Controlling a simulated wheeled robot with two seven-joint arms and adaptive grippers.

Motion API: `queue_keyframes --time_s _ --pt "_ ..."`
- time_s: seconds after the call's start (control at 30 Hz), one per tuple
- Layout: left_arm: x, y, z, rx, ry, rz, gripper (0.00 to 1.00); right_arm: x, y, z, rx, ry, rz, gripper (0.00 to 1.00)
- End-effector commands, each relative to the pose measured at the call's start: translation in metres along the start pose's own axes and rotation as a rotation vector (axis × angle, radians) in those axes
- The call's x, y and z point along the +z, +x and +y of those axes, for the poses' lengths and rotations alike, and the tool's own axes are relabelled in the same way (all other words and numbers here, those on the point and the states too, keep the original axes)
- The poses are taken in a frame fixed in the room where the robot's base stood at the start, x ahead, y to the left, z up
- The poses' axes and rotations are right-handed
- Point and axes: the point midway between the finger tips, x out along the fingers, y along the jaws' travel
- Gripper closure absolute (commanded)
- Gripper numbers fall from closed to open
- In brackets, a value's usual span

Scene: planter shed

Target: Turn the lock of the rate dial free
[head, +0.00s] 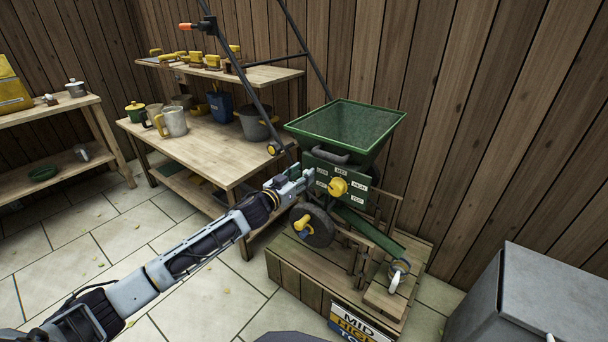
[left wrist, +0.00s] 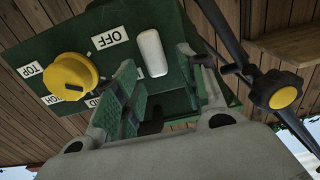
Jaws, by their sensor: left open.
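The rate dial is a yellow knob (head: 338,187) on the green panel of the spreader. It shows larger in the left wrist view (left wrist: 72,76), with labels OFF, TOP and others around it. A white rounded bar (left wrist: 152,53), which looks like the lock, stands upright on the panel right of the OFF label. My left gripper (head: 308,178) is at the panel, just left of the dial. In the left wrist view its green-padded fingers (left wrist: 157,75) are open, one on each side of the white bar, with gaps showing. In the head view I cannot make out the bar behind the gripper.
The spreader's green hopper (head: 345,128) sits above the panel, over a wooden crate (head: 300,280). A black handle bar (head: 235,60) rises to the left. A workbench (head: 205,150) with pots stands behind, and a grey box (head: 540,300) at the lower right. The left floor is open.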

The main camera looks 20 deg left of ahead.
Motion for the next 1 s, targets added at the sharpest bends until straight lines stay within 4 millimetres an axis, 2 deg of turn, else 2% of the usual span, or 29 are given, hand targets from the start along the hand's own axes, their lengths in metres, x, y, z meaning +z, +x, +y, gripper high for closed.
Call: queue_keyframes --time_s 0.3,0.67,1.0 --pt "0.0 0.013 0.001 0.001 0.001 0.0 0.59 0.0 -0.002 -0.001 -0.001 -0.001 0.003 0.6" --pt "0.0 0.014 0.001 0.001 0.0 0.0 0.59 -0.001 -0.004 -0.001 -0.002 -0.001 0.008 0.6" --pt "0.0 0.014 0.001 0.001 0.0 0.0 1.0 0.002 0.0 -0.001 -0.002 -0.001 -0.001 0.6"
